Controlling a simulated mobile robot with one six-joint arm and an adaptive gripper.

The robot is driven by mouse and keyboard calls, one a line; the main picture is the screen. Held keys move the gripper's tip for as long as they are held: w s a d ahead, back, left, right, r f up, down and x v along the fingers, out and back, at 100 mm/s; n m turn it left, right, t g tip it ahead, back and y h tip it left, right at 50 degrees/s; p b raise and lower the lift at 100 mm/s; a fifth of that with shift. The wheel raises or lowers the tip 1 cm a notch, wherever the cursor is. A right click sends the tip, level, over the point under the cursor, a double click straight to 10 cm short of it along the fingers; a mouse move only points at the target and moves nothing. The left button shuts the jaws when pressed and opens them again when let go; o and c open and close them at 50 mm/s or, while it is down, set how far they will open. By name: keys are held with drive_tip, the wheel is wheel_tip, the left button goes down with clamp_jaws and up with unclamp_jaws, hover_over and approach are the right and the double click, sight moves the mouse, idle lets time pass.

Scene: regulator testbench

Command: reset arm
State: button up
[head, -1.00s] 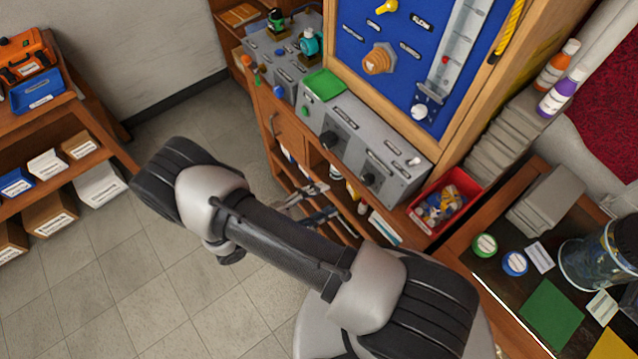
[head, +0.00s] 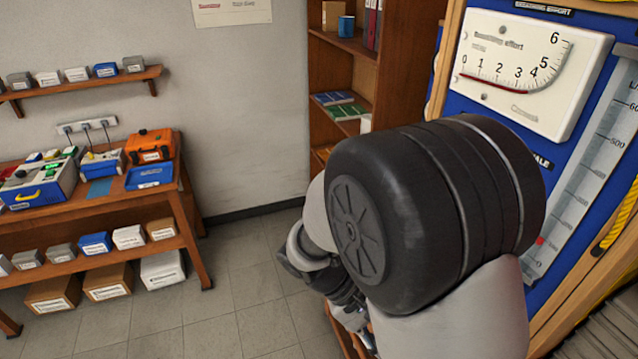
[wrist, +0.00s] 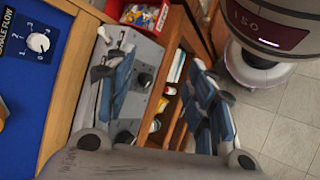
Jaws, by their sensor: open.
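My arm rises close in front of the head camera, and its large black and grey joint covers the middle right of that view. In the wrist view my gripper (wrist: 165,95) has its two blue-padded fingers spread apart with nothing between them. Behind the fingers are the grey control panel (wrist: 145,65) with black knobs and the open wooden shelf under it. The gripper's fingers cannot be made out clearly in the head view, where the lower arm parts are bunched behind the joint.
The blue board (head: 585,165) with a white breathing-effort gauge (head: 530,70) stands close at right. A wooden bench (head: 185,215) with boxes is at left. A red bin (wrist: 145,14) of small parts shows in the wrist view. The tiled floor (head: 245,290) is clear.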

drive_tip(key=s+r+m+t+y+b, duration=0.2)
drive_tip(key=s+r+t+y, duration=0.6)
drive_tip(key=r, duration=0.4)
drive_tip(key=shift+s+a+m+y, duration=0.3)
drive_tip(key=shift+s+m, duration=0.25)
drive_tip(key=shift+m, duration=0.25)
